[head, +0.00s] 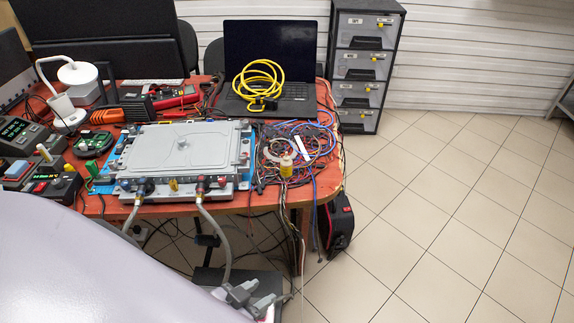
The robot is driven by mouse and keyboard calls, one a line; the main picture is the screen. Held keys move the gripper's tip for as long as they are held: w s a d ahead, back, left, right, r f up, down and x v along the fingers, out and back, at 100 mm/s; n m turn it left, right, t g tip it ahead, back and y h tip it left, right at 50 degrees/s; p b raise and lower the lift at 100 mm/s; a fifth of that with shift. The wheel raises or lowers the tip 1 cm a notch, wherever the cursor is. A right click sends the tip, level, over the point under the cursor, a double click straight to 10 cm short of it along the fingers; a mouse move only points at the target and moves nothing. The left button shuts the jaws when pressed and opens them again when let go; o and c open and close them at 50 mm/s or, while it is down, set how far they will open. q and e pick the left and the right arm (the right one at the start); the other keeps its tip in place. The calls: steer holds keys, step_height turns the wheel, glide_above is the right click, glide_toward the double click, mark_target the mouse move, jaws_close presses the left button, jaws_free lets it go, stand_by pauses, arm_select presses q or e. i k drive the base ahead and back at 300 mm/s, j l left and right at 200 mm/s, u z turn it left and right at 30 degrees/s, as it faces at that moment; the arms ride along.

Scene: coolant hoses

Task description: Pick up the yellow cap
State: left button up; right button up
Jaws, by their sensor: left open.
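A small yellow cap (173,185) sits upright at the front edge of the grey cold plate unit (183,146), between two hose fittings. A dark fitting with a blue part (143,187) is to its left and fittings with red parts (201,184) are to its right. My left gripper (256,299) is open at the bottom of the head view, low in front of the table and well apart from the cap. It appears empty. My right gripper does not show.
Two grey hoses (216,232) hang from the fittings in front of the table edge. Tangled cables with a yellow-topped cylinder (286,167) lie right of the unit. A laptop (268,60) with a yellow cable stands behind. Instruments crowd the left; the floor at right is clear.

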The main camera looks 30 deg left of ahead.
mark_target(67, 167)
steer(key=u, duration=2.35)
